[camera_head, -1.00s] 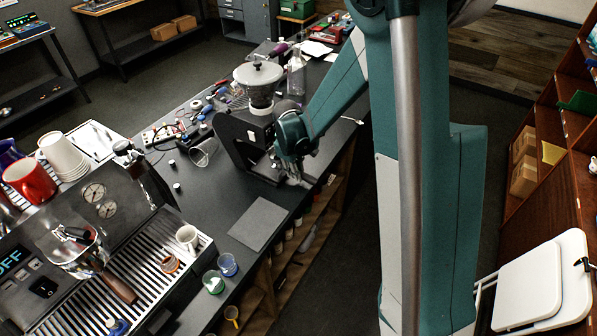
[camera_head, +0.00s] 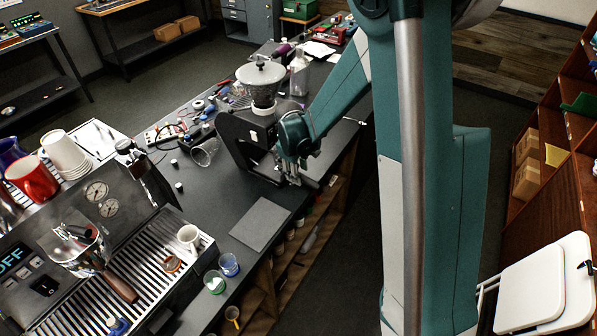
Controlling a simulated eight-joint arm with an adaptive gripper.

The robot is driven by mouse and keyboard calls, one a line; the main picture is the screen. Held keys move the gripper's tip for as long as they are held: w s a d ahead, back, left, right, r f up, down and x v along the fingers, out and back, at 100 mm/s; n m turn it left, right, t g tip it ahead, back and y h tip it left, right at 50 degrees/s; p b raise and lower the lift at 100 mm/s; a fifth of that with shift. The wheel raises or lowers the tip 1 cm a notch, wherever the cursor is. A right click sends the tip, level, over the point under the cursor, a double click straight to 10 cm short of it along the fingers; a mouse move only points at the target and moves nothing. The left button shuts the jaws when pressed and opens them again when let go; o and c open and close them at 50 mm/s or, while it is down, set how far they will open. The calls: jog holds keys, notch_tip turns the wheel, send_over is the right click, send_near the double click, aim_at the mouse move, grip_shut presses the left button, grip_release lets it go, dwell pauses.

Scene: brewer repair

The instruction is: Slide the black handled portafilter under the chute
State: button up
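The grinder (camera_head: 233,140) is black with a pale lidded hopper and stands on the dark counter. My gripper (camera_head: 294,177) is at its front, low by the counter's edge, pointing down. A short dark bar (camera_head: 311,183), which looks like the black handle of the portafilter, sticks out to the lower right beside my fingertips. The portafilter's head and the chute are hidden behind my gripper and wrist. The fingers are too small and overlapped to tell whether they are shut on the handle.
A grey mat (camera_head: 261,223) lies on the counter in front of the grinder. The espresso machine (camera_head: 95,235) stands at left, with a wooden-handled portafilter (camera_head: 122,288). A clear cup (camera_head: 205,152) lies left of the grinder. Tools and a bottle (camera_head: 299,75) are behind it.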

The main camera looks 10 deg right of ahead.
notch_tip(320, 180, up, 12)
jog(key=s+a, duration=0.1)
jog(key=shift+s+a, duration=0.3)
jog(key=shift+s, duration=0.1)
dwell(0.5)
jog(key=shift+f, duration=0.15)
dwell(0.4)
jog(key=s+d+r+m+t+b, duration=0.1)
jog(key=s+d+r+m+b, duration=0.1)
jog(key=s+r, duration=0.35)
jog(key=s+d+r+m+t+b, duration=0.1)
jog(key=s+r+m+t+b, duration=0.15)
jog(key=s, duration=0.65)
jog(key=s+d+f+m+t+y+b, duration=0.1)
jog(key=s+m+b, duration=0.3)
jog(key=s, duration=1.2)
jog(key=shift+s+d+f+t, duration=0.3)
jog(key=shift+d+f+t, duration=0.15)
jog(key=shift+d+t, duration=0.1)
